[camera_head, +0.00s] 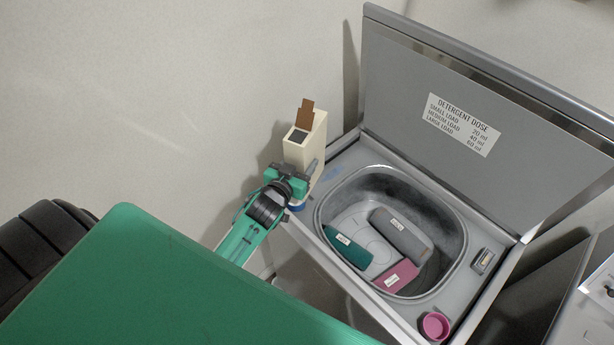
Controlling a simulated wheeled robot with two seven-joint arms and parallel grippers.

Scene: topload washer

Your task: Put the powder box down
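The powder box (312,137) is cream with a raised brown flap and a dark opening on top. It stands upright at the back left corner of the washer (345,163). My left gripper (294,168) is at the lower part of the box, with its fingers on either side, and looks shut on it. The base of the box is hidden behind the gripper, so I cannot tell whether it touches the washer top. My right gripper is not in view.
The washer lid (400,95) stands open with a detergent dose label (461,124). The tub (450,228) holds grey (402,236), green (347,246) and pink (397,276) labelled items. A pink cup (435,325) sits at the front right corner of the washer top.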

